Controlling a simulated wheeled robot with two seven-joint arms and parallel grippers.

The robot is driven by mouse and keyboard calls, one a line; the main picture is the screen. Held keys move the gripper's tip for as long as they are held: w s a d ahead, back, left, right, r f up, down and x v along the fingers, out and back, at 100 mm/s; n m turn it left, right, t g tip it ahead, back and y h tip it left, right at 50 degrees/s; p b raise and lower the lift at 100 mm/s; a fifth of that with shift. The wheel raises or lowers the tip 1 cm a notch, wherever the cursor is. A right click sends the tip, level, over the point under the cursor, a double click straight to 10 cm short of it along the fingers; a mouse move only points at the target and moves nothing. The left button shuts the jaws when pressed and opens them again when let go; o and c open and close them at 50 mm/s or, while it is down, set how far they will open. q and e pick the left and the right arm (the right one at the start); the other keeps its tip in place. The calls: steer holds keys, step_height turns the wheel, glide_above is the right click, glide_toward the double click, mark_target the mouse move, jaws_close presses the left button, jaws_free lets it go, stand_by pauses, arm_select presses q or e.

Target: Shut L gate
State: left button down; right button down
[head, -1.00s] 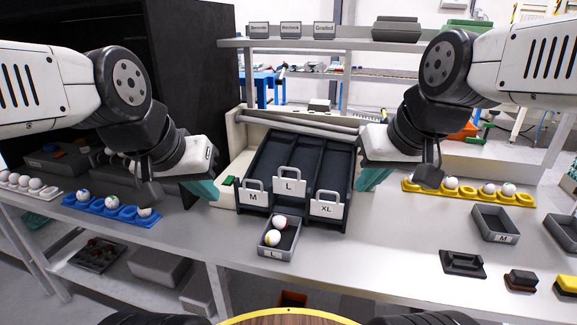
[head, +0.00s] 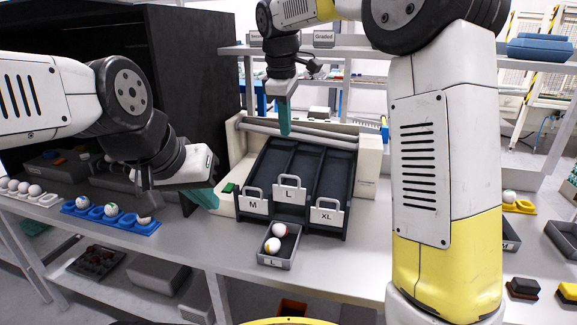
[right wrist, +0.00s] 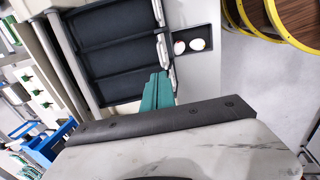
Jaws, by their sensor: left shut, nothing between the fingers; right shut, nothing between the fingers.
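The dark three-lane sorter (head: 268,165) stands mid-table. Its L gate (head: 290,190) is a white plate with a handle, standing higher than the M gate (head: 254,202) and the XL gate (head: 327,213). A small grey L tray (head: 276,263) with two eggs lies in front of the L lane. My right gripper (head: 285,130) is shut and empty, pointing down above the back of the sorter; in the right wrist view its teal fingers (right wrist: 157,90) appear near the gates. My left gripper (head: 212,203) is shut and empty, left of the M gate.
A blue egg holder (head: 135,222) lies on the left of the table, with a white one (head: 48,199) farther left. My right arm hides much of the table's right side. A grey tray (head: 566,240) is at the far right. A shelf (head: 350,52) stands behind the sorter.

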glide_above(289, 195)
step_height(289, 195, down, 13)
steer(key=shift+f, duration=0.15)
steer(key=shift+s+a, duration=0.1)
step_height(289, 195, down, 6)
steer(key=shift+f, duration=0.15)
steer(key=shift+s+f, duration=0.1)
steer(key=shift+f, duration=0.35)
steer(key=shift+s, duration=0.1)
